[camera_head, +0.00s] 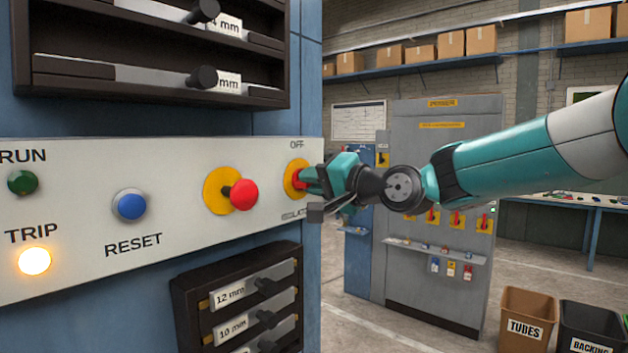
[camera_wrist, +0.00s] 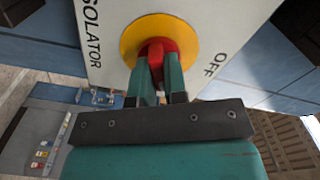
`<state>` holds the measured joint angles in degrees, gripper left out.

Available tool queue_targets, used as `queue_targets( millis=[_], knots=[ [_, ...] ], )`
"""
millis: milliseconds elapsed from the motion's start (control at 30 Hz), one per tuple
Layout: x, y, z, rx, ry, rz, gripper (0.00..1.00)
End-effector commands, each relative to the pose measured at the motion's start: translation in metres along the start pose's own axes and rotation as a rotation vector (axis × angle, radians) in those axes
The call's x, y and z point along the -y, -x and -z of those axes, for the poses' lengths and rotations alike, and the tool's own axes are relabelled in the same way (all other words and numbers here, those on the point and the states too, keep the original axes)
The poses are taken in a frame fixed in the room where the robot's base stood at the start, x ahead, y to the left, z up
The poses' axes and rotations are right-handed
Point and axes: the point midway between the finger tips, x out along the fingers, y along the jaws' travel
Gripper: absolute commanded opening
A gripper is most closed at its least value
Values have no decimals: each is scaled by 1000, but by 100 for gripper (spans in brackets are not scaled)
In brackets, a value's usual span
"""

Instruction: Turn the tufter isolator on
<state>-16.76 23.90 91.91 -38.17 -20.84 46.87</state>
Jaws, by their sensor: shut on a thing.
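The isolator (camera_head: 293,178) is a red rotary handle on a yellow round plate at the right end of the white panel, with "OFF" above it and a partly hidden "ISOLATOR" label below. In the wrist view the red handle (camera_wrist: 157,50) sits at the centre of its yellow plate (camera_wrist: 183,31), with "OFF" to the right and "ISOLATOR" to the left. My gripper (camera_wrist: 158,68) is shut on the red handle, one teal finger on each side. In the head view my gripper (camera_head: 312,180) reaches the handle from the right and covers part of it.
The panel also holds a red mushroom button (camera_head: 243,194), a blue reset button (camera_head: 131,205), a dark green run lamp (camera_head: 22,182) and a lit orange trip lamp (camera_head: 34,261). Racks of gauge bars (camera_head: 238,310) stick out above and below. A grey power cabinet (camera_head: 440,150) stands behind.

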Motion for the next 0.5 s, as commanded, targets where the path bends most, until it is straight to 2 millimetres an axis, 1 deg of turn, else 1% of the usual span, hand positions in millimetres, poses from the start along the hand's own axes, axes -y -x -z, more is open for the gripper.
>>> queue_targets(
  millis=[200,500],
  knots=[
    [0,0,0,1,-192,-1,0],
    [-2,0,0,1,-391,-2,0]
  ],
)
